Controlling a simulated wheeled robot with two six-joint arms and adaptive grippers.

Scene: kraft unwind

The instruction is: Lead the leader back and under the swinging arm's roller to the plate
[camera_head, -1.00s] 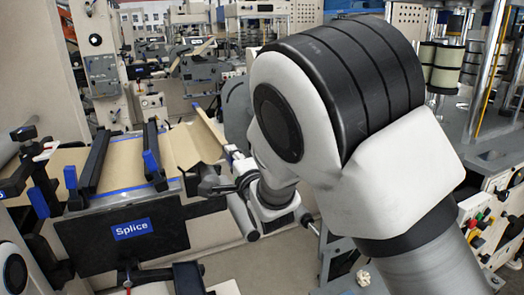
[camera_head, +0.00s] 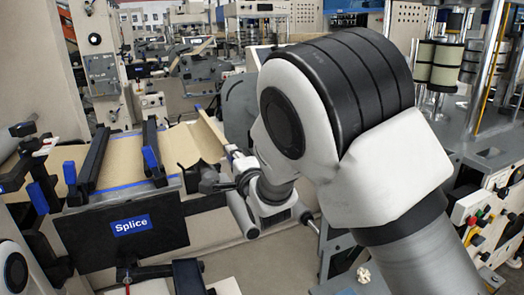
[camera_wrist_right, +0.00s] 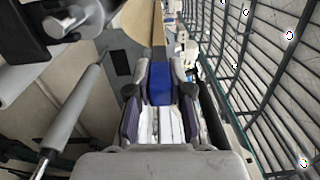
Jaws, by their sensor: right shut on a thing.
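The tan kraft leader (camera_head: 190,146) rises as a curved flap at the right end of the splice table in the head view. My right gripper (camera_head: 214,182) is beside its right edge, partly covered by my wrist. In the right wrist view my right gripper (camera_wrist_right: 160,95) is shut on the leader's blue end piece (camera_wrist_right: 160,76), with a tan strip running on beyond it. The plate (camera_head: 122,176) lies left of the leader, with tan paper and blue edging on it. A grey roller (camera_wrist_right: 76,112) slants left of the gripper in the wrist view. My left gripper is not clearly seen.
Two black bars (camera_head: 153,153) with blue ends cross the splice table. A black panel marked Splice (camera_head: 130,226) hangs in front. A wire mesh guard (camera_wrist_right: 265,75) stands close on the right in the wrist view. A machine with buttons (camera_head: 480,215) is at the right.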

